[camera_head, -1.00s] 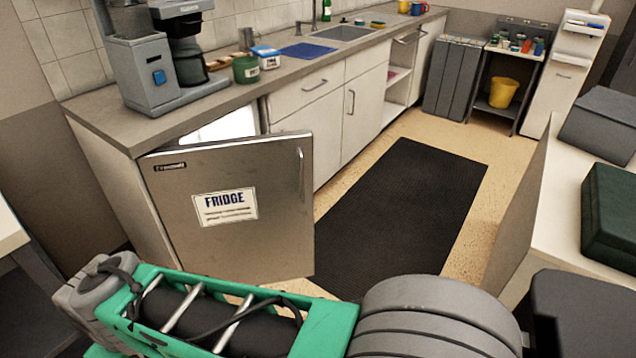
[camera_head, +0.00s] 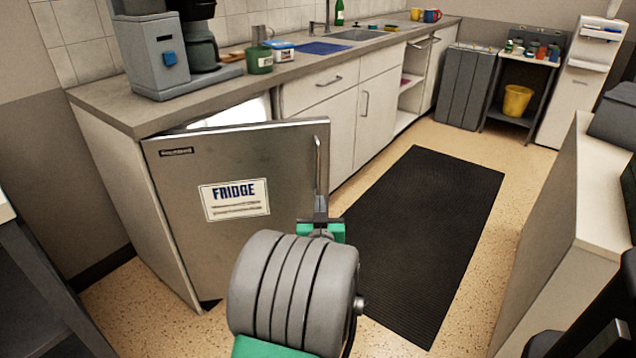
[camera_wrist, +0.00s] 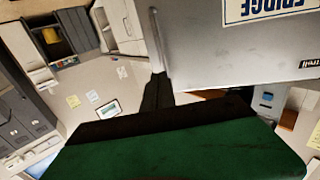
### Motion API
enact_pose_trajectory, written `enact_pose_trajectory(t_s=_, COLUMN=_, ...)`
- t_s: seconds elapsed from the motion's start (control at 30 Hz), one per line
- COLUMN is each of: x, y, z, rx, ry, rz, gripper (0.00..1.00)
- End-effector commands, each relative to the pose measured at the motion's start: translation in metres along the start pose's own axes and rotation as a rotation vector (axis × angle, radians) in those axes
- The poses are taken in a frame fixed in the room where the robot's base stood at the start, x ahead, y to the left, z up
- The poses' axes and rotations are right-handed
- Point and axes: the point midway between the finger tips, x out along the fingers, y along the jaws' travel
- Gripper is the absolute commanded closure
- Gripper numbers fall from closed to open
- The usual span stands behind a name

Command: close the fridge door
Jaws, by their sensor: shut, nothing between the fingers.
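The grey metal fridge door (camera_head: 240,165) stands ajar at the left, hinged on its left side, with a white FRIDGE label. A bright strip of the interior shows above it. Its upright handle (camera_head: 318,165) is near the free right edge. My gripper (camera_head: 320,207) is shut and empty, at the lower end of the handle by the free edge; I cannot tell if it touches the door. In the wrist view the door (camera_wrist: 225,50) appears upside down, and my dark gripper fingers (camera_wrist: 157,92) overlap the view near the handle (camera_wrist: 157,45).
A counter (camera_head: 110,98) runs above the fridge, with a coffee machine (camera_head: 150,55) on it. A black mat (camera_head: 425,225) lies on open floor right of the door. A white-topped desk (camera_head: 600,215) bounds the right side.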

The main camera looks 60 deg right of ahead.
Motion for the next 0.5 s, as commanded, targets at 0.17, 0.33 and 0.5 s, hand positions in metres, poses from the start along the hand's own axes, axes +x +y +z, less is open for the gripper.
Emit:
enact_pose_trajectory(t_s=0.17, x=0.031, y=-0.003, z=0.0, rx=-0.002, ry=-0.001, rz=-0.006, gripper=1.0)
enact_pose_trajectory(t_s=0.33, x=0.069, y=-0.003, z=0.002, rx=-0.001, ry=-0.001, rz=-0.006, gripper=1.0)
enact_pose_trajectory(t_s=0.5, x=0.105, y=-0.003, z=0.002, rx=0.0, ry=-0.002, rz=-0.005, gripper=1.0)
